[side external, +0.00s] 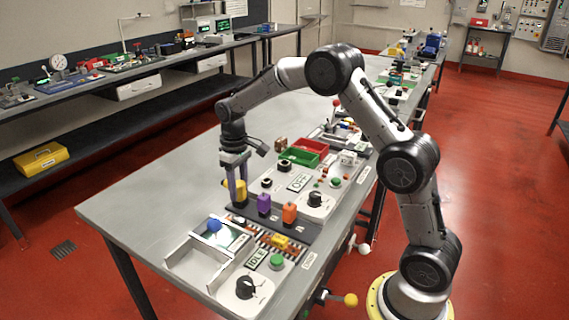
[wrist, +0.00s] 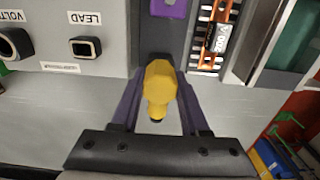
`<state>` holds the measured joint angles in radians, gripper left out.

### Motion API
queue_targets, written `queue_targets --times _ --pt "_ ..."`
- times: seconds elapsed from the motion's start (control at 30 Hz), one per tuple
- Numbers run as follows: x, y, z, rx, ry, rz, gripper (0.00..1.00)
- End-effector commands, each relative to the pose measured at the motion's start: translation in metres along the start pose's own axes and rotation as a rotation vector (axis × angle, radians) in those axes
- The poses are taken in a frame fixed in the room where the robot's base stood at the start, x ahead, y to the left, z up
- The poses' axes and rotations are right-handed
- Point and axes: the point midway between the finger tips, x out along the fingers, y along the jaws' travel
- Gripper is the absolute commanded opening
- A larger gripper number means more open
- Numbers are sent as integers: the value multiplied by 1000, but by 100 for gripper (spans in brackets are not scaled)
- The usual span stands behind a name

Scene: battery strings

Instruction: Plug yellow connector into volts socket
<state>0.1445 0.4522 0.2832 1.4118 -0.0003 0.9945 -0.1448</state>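The yellow connector (side external: 240,192) stands at the far end of the dark rack, in line with the purple and orange connectors. It also shows in the wrist view (wrist: 160,88). My gripper (side external: 237,182) is lowered over it, with one finger on each side. In the wrist view my gripper (wrist: 160,80) has its fingertips very close to the connector's sides; I cannot tell whether they press on it. The socket beside the VOLTS label (wrist: 14,43) is black-rimmed and partly cut off at the left edge. Next to it is the LEAD socket (wrist: 85,47).
The purple connector (side external: 264,203) and orange connector (side external: 289,213) stand close by on the rack. Green and red bins (side external: 298,157) lie behind the sockets. A tray with a blue ball knob (side external: 214,225) is at the near end. The grey bench at left is clear.

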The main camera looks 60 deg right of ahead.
Motion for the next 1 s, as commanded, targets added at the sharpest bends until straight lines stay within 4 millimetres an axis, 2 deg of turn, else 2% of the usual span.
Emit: queue_targets --times 0.03,0.13,1.0 --pt "0 0 0 0 0 0 17" --pt "0 0 0 0 0 0 0" --pt "-14 0 -1 0 3 0 0"
